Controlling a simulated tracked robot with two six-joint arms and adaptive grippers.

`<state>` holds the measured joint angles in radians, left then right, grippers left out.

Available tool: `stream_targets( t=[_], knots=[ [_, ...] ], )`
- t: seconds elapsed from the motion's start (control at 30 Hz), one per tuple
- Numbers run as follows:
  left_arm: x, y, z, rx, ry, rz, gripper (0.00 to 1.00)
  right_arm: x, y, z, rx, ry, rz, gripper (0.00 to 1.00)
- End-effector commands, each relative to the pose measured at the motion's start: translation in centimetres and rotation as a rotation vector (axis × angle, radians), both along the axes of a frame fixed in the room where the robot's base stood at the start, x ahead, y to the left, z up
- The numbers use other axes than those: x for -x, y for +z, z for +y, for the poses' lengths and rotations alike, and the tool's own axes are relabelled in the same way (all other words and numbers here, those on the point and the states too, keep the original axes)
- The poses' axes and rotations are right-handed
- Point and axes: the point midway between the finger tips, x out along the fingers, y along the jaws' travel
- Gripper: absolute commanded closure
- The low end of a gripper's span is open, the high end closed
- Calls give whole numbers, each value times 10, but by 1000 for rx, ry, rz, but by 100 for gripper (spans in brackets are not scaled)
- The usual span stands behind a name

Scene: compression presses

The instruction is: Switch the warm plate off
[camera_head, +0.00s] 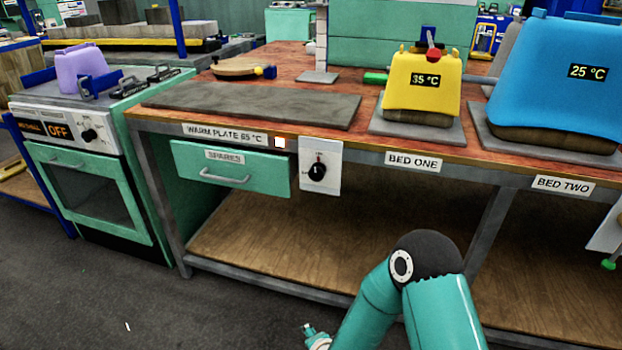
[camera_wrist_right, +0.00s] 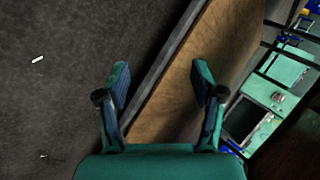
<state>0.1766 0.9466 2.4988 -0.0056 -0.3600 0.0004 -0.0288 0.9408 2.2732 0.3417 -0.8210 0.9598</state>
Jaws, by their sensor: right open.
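The warm plate (camera_head: 250,104) is a flat dark grey slab on the bench top, in the head view. Its label (camera_head: 225,134) on the front edge reads WARM PLATE 65 °C. A small square lamp (camera_head: 280,142) right of the label looks bright, whitish with an orange rim. A black rotary knob (camera_head: 318,172) sits on a white panel (camera_head: 333,155) below it; its pointer looks roughly upright, and its markings are too small to read. My right gripper (camera_wrist_right: 160,78) is open and empty, low in front of the bench's lower shelf, well away from the knob. My left gripper is not in view.
A green SPARES drawer (camera_head: 230,170) is left of the knob panel. A green oven (camera_head: 95,195) marked OFF stands further left. Yellow (camera_head: 420,100) and blue (camera_head: 560,90) presses stand right, above BED ONE and BED TWO. The lower shelf (camera_head: 270,245) is bare.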

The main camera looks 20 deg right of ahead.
Motion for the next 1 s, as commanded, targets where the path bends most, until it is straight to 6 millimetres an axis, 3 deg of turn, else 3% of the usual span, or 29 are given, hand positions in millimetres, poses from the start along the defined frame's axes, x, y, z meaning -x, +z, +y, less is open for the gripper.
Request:
stream_targets(
  t=[0.03,0.2,0.3,0.4,0.5,0.7,1.0],
  knots=[
    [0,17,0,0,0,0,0,-26,37,3,-76,-152,-95,33],
    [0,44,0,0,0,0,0,-89,142,4,-462,-668,-454,33],
    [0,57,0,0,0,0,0,-107,204,6,-730,-890,-661,33],
    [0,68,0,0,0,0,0,-113,254,8,-987,-1044,-837,33],
    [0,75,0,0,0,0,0,-111,290,10,-1194,-1134,-969,33],
    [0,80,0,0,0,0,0,-107,322,10,-1406,-1203,-1093,33],
    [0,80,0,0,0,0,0,-135,323,-11,-1426,-1210,-1108,33]
  ],
)
